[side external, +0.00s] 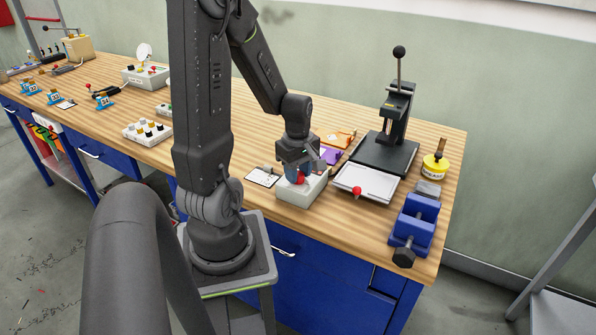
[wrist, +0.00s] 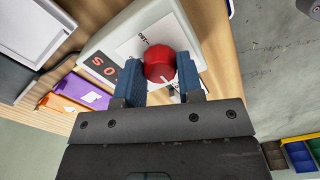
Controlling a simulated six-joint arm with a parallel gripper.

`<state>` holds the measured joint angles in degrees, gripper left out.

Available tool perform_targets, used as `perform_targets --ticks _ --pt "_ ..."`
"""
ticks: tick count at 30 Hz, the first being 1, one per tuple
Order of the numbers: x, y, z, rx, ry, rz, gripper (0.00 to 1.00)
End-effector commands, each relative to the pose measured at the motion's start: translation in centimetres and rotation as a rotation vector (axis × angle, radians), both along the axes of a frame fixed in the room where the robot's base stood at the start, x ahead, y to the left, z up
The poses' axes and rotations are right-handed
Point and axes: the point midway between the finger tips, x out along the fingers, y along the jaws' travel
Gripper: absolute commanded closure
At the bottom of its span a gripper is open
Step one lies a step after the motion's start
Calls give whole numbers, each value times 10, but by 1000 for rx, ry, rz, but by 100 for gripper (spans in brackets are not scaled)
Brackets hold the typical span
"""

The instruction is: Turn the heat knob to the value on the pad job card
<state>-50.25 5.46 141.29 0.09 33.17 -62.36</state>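The heat control box (side external: 296,196) is pale, with a red knob (wrist: 158,62) on its top. In the wrist view a white plate (wrist: 137,44) around the knob carries an "OFF" mark, and a dark display (wrist: 104,68) shows red digits, partly hidden by a finger. My gripper (wrist: 161,68) points down over the box. Its blue fingers flank the knob on both sides, with no clear gap. In the side view the knob (side external: 300,180) shows just under the fingers. A white card (side external: 262,177) lies left of the box; its writing is too small to read.
A white tray (side external: 366,185) and a lever press (side external: 388,140) stand right of the box. Purple (side external: 329,155) and orange (side external: 341,139) items lie behind it. A blue vise (side external: 414,220) sits at the right bench edge. A box of several knobs (side external: 147,132) stands to the left.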

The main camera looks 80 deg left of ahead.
Motion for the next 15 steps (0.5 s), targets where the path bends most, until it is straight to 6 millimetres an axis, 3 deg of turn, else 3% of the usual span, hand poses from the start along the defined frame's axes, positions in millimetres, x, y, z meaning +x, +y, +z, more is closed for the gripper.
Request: perform_targets --ticks 6,15 --pt "0 0 0 0 -1 0 89" --pt "0 0 0 0 -1 -35 89"
